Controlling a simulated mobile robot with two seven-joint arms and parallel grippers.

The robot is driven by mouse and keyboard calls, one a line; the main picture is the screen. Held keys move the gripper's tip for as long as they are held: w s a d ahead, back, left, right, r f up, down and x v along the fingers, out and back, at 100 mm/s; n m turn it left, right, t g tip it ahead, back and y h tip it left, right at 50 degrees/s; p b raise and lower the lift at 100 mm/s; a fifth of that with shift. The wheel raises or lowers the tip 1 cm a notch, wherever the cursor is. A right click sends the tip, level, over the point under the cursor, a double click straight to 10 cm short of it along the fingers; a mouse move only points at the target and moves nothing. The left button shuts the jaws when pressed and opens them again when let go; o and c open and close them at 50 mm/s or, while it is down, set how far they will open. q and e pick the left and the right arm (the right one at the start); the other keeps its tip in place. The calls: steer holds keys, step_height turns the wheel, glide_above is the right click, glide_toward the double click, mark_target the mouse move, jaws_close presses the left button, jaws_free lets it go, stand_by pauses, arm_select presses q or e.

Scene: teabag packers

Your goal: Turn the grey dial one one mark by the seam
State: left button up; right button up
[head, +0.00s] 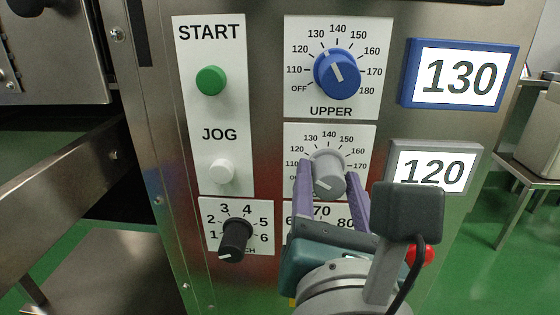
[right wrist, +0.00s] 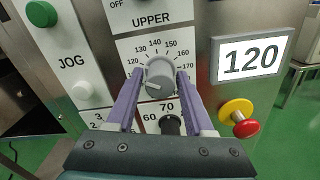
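The grey dial (head: 328,175) is on the lower scale plate, under the blue dial; its white pointer line slants to the lower left in the head view. It also shows in the right wrist view (right wrist: 160,79), the line pointing left. My right gripper (head: 327,168) has its two purple fingers on either side of the grey dial, and they also show in the right wrist view (right wrist: 161,76). A thin gap seems to show beside the dial, so the fingers look open around it. The fingers hide parts of its scale. My left gripper is not in view.
The blue dial (head: 337,74) sits above, with a display reading 130 (head: 460,76) beside it. The grey-framed display (head: 433,168) reads 120. A green START button (head: 211,80), a white JOG button (head: 222,171) and a black knob (head: 235,239) are at left. A red button (right wrist: 246,128) is at lower right.

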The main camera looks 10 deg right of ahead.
jaws_close()
steer(key=shift+m, duration=1.2)
steer(key=shift+m+b, duration=0.5)
steer(key=shift+m, duration=1.1)
steer(key=shift+o, duration=1.6)
jaws_free()
